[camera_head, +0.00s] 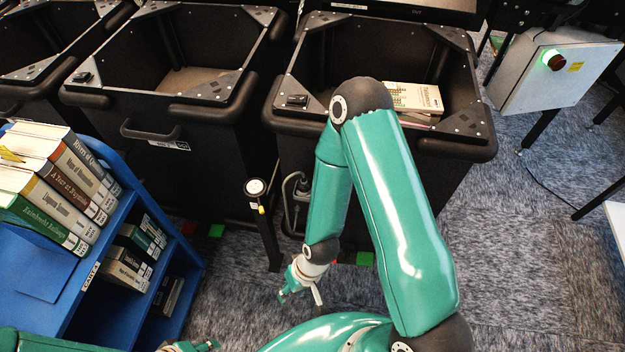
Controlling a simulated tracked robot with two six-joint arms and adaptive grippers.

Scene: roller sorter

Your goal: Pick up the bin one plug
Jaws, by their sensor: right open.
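A grey plug-like piece (302,190) with a dark looped cable shows on the front of the black bin (285,125) in the middle; it is small and partly hidden by my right arm. I cannot tell for sure that it is the bin one plug. My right gripper (300,291) points down below and in front of that bin, open and empty, apart from the plug-like piece. My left gripper (192,346) shows only in part at the bottom edge, and its fingers are not clear.
A blue book cart (105,235) with several books stands at left. More black bins (150,100) line the back. A short post (262,225) stands left of the plug-like piece. A grey box with a lit button (545,75) is at right. Carpet at right is mostly clear.

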